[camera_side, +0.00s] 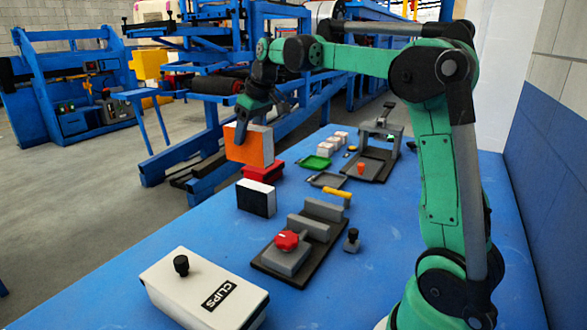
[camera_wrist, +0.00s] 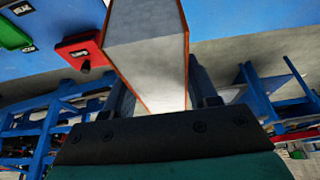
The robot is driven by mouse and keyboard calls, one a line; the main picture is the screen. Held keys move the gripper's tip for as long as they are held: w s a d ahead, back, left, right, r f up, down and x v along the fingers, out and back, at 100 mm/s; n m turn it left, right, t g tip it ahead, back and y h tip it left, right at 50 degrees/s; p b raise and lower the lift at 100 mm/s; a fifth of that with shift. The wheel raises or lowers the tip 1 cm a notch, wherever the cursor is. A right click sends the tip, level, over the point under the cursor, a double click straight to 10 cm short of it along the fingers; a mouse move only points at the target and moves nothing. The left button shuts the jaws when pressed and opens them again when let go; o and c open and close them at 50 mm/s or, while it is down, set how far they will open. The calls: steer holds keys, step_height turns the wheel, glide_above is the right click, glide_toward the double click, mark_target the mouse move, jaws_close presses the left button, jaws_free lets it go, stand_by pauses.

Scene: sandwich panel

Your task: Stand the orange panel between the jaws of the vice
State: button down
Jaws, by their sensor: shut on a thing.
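The orange panel (camera_side: 257,147) is in my gripper (camera_side: 258,112), at the far left edge of the table in the side view, raised near a red box. In the wrist view the panel (camera_wrist: 150,55) shows a pale core with thin orange edges, between the two dark fingers of my gripper (camera_wrist: 160,100). My gripper is shut on it. The vice (camera_side: 273,268) sits on the table nearer the side camera, with two grey jaws, a dark base and a red knob. The space between its jaws looks empty.
A red box (camera_side: 262,172) is just below and behind the panel. A black-and-white panel (camera_side: 257,198) stands between it and the vice. A white CLIPS box (camera_side: 190,285) is in front. A yellow-handled tool (camera_side: 337,195) and a small dark knob (camera_side: 352,240) lie near the vice.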

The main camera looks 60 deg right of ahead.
steer(key=s+d+f, duration=0.3)
steer(key=s+d, duration=0.2)
steer(key=s, duration=0.1)
glide_toward(317, 200)
steer(key=shift+w+a+f, duration=0.25)
steer(key=shift+a+f, duration=0.1)
steer(key=shift+a, duration=0.4)
steer(key=shift+w+a+f, duration=0.25)
steer(key=shift+a+f, duration=0.1)
steer(key=shift+a, duration=0.45)
steer(key=shift+w+a+f, duration=0.25)
steer(key=shift+a+f, duration=0.1)
steer(key=shift+a, duration=0.4)
steer(key=shift+f, duration=0.15)
steer(key=shift+f, duration=0.7)
steer(key=shift+f, duration=0.2)
steer(key=shift+f, duration=0.5)
steer(key=shift+f, duration=0.45)
